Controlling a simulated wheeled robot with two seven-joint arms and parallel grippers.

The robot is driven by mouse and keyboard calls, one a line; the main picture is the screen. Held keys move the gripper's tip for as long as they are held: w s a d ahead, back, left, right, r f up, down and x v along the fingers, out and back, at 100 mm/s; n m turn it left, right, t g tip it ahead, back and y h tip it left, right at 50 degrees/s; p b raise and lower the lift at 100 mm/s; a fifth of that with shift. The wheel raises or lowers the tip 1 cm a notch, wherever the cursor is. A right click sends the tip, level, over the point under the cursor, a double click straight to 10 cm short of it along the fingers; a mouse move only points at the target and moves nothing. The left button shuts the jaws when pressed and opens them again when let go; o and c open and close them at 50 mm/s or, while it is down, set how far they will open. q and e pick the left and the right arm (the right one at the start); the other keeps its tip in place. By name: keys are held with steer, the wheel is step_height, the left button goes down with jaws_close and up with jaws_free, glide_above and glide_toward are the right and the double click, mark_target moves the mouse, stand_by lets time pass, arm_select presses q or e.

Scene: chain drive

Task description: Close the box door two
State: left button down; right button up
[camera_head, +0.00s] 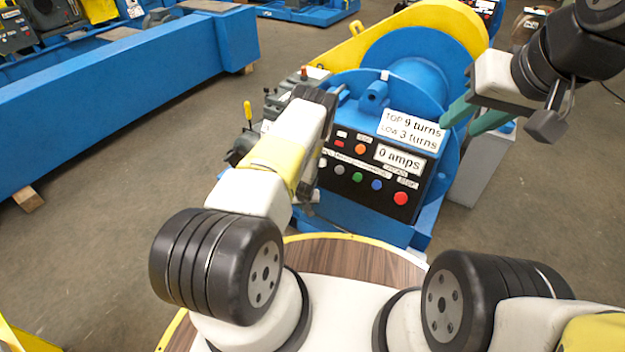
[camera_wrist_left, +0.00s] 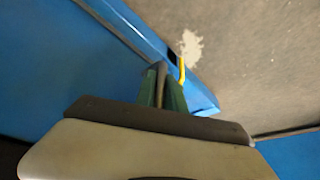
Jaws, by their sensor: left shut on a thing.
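The blue machine box (camera_head: 433,165) stands ahead of me, with a black button panel and labels on its front. I cannot make out door two or how far it stands open. My left arm reaches to the box's left side in the head view, and its fingertips are hidden there. In the left wrist view my left gripper (camera_wrist_left: 164,88) has its green fingers shut on a thin grey bar (camera_wrist_left: 160,84), close to a blue edge (camera_wrist_left: 128,30). My right gripper (camera_head: 474,116) is open and empty, its green fingers apart in front of the box's upper right.
A blue drum (camera_head: 415,60) with a yellow guard (camera_head: 360,48) stands behind the box. A grey cabinet (camera_head: 482,165) is at its right. A long blue beam (camera_head: 120,88) lies at the left. Grey floor (camera_head: 90,260) is clear between beam and machine.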

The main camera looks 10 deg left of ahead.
arm_select(q)
steer(key=shift+a, duration=0.1)
stand_by(0.6)
steer(key=w+a, duration=0.3)
steer(key=a, duration=0.5)
steer(key=shift+w+a+r, duration=0.1)
steer(key=shift+w+a, duration=0.05)
steer(key=c, duration=1.5)
jaws_free()
steer(key=shift+a, duration=0.1)
steer(key=shift+o, duration=0.5)
